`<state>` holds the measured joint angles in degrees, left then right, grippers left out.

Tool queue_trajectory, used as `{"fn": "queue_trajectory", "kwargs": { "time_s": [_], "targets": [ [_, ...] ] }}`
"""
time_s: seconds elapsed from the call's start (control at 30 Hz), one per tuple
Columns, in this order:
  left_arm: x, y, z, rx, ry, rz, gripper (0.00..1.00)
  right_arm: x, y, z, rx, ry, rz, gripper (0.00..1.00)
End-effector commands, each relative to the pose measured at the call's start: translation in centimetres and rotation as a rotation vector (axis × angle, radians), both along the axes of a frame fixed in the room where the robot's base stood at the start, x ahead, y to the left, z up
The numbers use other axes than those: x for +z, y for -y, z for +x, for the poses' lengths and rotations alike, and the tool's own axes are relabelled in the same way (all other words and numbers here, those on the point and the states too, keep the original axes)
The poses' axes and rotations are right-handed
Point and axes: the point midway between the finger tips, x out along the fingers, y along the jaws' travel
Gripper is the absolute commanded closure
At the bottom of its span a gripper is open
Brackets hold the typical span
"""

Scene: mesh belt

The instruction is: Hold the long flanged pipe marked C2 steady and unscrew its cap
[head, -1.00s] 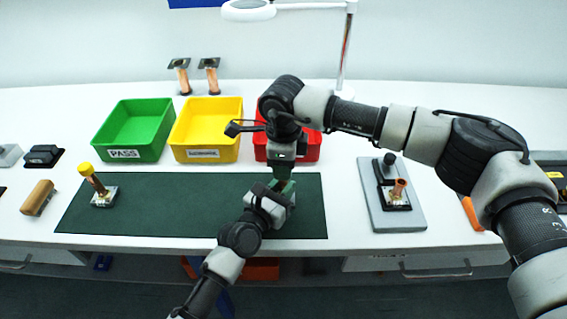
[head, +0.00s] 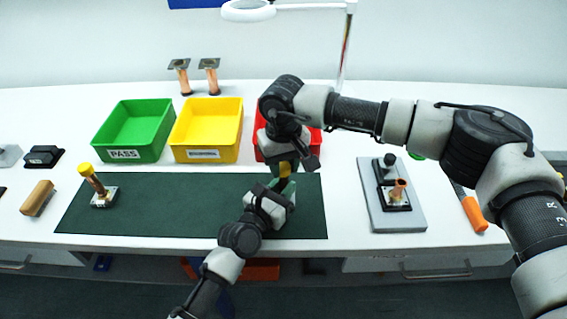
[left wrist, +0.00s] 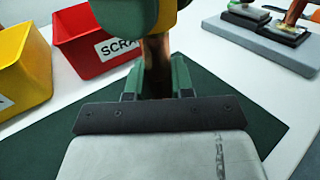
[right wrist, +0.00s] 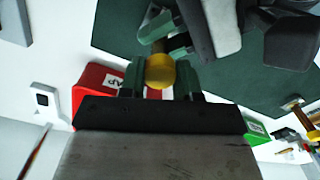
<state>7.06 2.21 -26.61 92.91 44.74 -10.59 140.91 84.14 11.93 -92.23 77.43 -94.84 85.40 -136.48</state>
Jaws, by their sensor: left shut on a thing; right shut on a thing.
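A copper pipe (left wrist: 155,62) stands between the fingers of my left gripper (left wrist: 156,84), which is shut on it over the dark green mat. Its yellow cap (right wrist: 160,70) sits between the green fingers of my right gripper (right wrist: 158,78), shut on it. In the head view the cap (head: 285,169) shows just above my left gripper (head: 277,192). My right gripper (head: 287,163) comes down from above. The pipe's flange and any C2 mark are hidden. Whether the cap is still threaded on the pipe I cannot tell.
Another yellow-capped flanged pipe (head: 101,187) stands on the mat's left end. Green (head: 150,151), yellow (head: 188,156) and red (head: 259,148) bins stand behind the mat. A grey plate (head: 384,222) with a copper fitting lies right. Two flanged pipes stand at the back.

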Motion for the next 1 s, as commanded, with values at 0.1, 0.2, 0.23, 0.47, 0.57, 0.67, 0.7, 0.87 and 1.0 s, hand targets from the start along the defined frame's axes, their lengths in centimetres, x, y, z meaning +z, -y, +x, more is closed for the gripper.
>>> {"fn": "queue_trajectory", "kwargs": {
  "time_s": [0.1, 0.2, 0.23, 0.47, 0.57, 0.67, 0.7, 0.87, 1.0],
  "targets": [
    [-0.11, -0.02, -0.01, 0.0, -0.002, 0.001, 1.0, 0.04, -0.01, 0.0, 0.211, 0.0, 0.0, 0.96],
    [-0.11, -0.02, -0.01, 0.0, -0.002, 0.001, 1.0, 0.04, -0.01, 0.0, 0.343, 0.0, 0.0, 0.96],
    [-0.11, -0.02, -0.01, 0.0, -0.002, 0.001, 1.0, 0.04, -0.01, 0.0, 0.371, 0.0, 0.0, 0.96],
    [-0.11, -0.02, -0.01, 0.0, -0.002, 0.001, 1.0, 0.05, -0.01, 0.0, 0.4, 0.0, 0.0, 0.96],
    [-0.11, -0.02, -0.01, 0.0, -0.002, 0.001, 1.0, 0.05, -0.01, 0.0, 0.4, 0.0, 0.0, 0.96],
    [-0.11, -0.02, -0.01, 0.0, -0.002, 0.001, 1.0, 0.04, -0.01, 0.0, 0.399, 0.0, 0.0, 0.96],
    [-0.11, -0.02, -0.01, 0.0, -0.002, 0.001, 1.0, 0.04, -0.01, 0.0, 0.399, 0.0, 0.0, 0.96],
    [-0.11, -0.02, -0.01, 0.0, -0.002, 0.001, 1.0, 0.05, -0.01, 0.0, 0.399, 0.0, 0.0, 0.96],
    [-0.11, -0.01, -0.02, 0.0, -0.002, 0.001, 1.0, 0.24, 0.0, 0.01, 0.398, 0.001, 0.001, 0.96]
  ]
}}
